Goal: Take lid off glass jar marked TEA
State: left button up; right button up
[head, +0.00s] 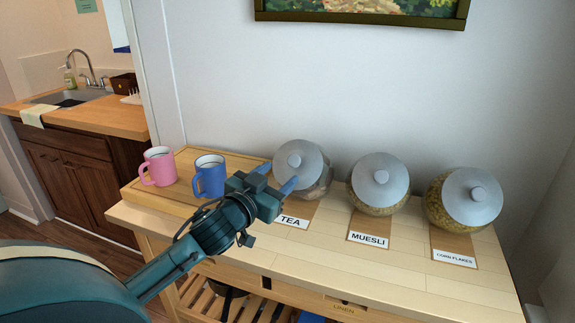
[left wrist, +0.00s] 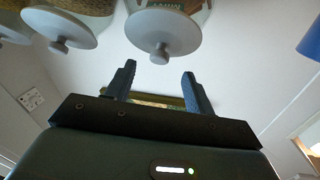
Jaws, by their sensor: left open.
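The glass jar marked TEA (head: 321,187) stands on the wooden sideboard, with its grey round lid (head: 301,160) and lid knob on top. The TEA label (head: 291,221) lies in front of it. My left gripper (head: 278,177) is open and empty, in front and to the left of the lid in the head view, and hides part of the jar. In the left wrist view, which is upside down, the lid (left wrist: 163,32) with its knob shows beyond the open fingers (left wrist: 159,72). The knob is not between the fingers. My right gripper is not in view.
The MUESLI jar (head: 377,184) and CORN FLAKES jar (head: 465,198) stand to the right, both lidded. A blue mug (head: 209,177) and a pink mug (head: 158,167) are on a wooden board (head: 185,200) at left. The sideboard front right (head: 400,280) is clear. A wall is behind.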

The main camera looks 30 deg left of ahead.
aim_at(291, 165)
pick_arm(q)
jog(key=shift+w+a+p, duration=0.15)
jog(key=shift+w+p, duration=0.15)
jog(key=shift+w, duration=2.4)
jog(key=shift+c, duration=0.2)
grip_shut()
